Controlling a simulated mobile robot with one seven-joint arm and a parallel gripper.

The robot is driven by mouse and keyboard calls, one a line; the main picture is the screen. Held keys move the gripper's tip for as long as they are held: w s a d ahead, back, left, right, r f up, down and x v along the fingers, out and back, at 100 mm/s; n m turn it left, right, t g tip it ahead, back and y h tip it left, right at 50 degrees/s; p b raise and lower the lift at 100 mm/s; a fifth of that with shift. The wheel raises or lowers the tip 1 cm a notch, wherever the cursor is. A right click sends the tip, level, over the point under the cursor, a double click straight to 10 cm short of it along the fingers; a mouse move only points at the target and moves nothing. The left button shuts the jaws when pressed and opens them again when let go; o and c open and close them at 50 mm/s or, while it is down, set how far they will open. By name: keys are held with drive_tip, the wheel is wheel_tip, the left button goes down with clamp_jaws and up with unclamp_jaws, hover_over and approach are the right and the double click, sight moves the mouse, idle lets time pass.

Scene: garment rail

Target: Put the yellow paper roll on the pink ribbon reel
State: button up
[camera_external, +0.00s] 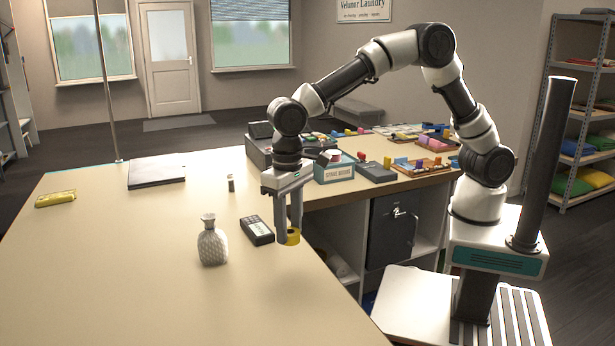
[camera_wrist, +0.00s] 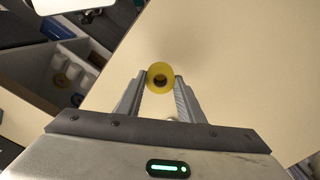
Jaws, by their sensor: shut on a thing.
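The yellow paper roll (camera_external: 293,236) is between the fingertips of my gripper (camera_external: 287,232), above or at the front right part of the long table. I cannot tell whether the roll touches the table. I cannot make out the pink ribbon reel in either view.
A small container (camera_external: 231,183), a dark flat folder (camera_external: 156,172) and a yellow item (camera_external: 55,199) lie farther left. The table's front left (camera_external: 130,290) is clear.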

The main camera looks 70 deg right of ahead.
drive_tip(key=w+d+r+m+p, duration=0.1)
drive_tip(key=w+d+r+m, duration=0.3)
drive_tip(key=d, duration=0.6)
drive_tip(key=w+d+m+p, duration=0.15)
drive_tip(key=w+d, duration=0.35)
drive_tip(key=d, duration=0.5)
drive_tip(key=w+d+r+m+p, duration=0.15)
drive_tip(key=w+d+m, duration=0.3)
drive_tip(key=d, duration=0.55)
drive_tip(key=d+r+m+p, duration=0.1)
drive_tip(key=d+r+m, duration=0.1)
drive_tip(key=d, duration=0.7)
drive_tip(key=d+r+m, duration=0.2)
drive_tip(key=d, duration=0.7)
drive_tip(key=m+p, duration=0.1)
drive_tip(key=m, duration=0.3)
hover_over(334, 152)
wheel_tip(334, 152, down, 2)
drive_tip(key=shift+d+f, duration=0.15)
drive_tip(key=shift+f, duration=0.05)
drive_tip(key=shift+w+f+p, duration=0.1)
drive_tip(key=shift+f+p, duration=0.25)
drive_tip(key=shift+f, duration=2.45)
